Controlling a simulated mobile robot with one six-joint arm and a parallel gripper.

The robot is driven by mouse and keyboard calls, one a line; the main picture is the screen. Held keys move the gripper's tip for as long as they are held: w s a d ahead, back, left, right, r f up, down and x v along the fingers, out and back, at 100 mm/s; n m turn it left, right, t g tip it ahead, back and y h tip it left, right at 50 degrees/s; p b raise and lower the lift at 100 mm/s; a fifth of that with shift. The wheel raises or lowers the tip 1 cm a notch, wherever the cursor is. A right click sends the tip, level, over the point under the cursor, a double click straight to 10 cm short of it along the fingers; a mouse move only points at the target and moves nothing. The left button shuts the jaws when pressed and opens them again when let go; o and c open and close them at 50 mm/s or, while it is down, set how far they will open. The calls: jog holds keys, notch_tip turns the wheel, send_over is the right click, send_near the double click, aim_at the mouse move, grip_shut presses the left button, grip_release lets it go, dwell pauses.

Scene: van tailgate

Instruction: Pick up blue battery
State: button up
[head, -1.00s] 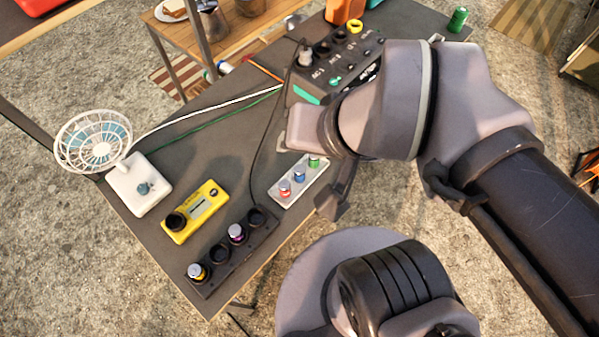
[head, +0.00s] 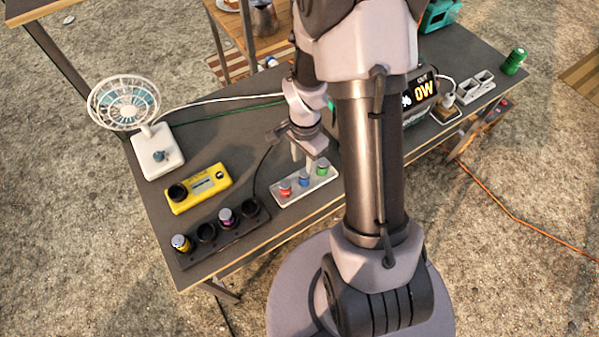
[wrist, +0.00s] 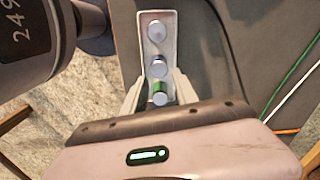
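The blue battery (head: 304,179) stands upright in the middle of a white holder (head: 325,180), between a red battery (head: 285,189) and a green battery (head: 321,169). The wrist view shows the silver top of the blue battery (wrist: 160,66), with the green battery (wrist: 160,97) nearer my gripper. My gripper (wrist: 159,76) is open and empty. Its two fingers spread either side of the holder's near end, with the blue battery's top close to the line between their tips. In the head view my gripper (head: 302,160) hangs just above and behind the row; its height over the batteries is hard to tell.
A black rack (head: 217,243) with a few batteries and a yellow tester (head: 198,188) stand left of the holder. A white fan (head: 130,105) stands at the far left. A black power station (head: 420,98) is partly hidden behind my arm. Cables cross the tabletop.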

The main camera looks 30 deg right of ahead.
aim_at(304, 172)
notch_tip(304, 172, down, 9)
jog(key=b, duration=0.3)
jog(key=shift+r+b, duration=0.15)
jog(key=shift+b, duration=0.15)
jog(key=shift+s+r, duration=0.1)
jog(key=shift+r, duration=0.05)
jog(key=shift+c, duration=0.6)
grip_shut()
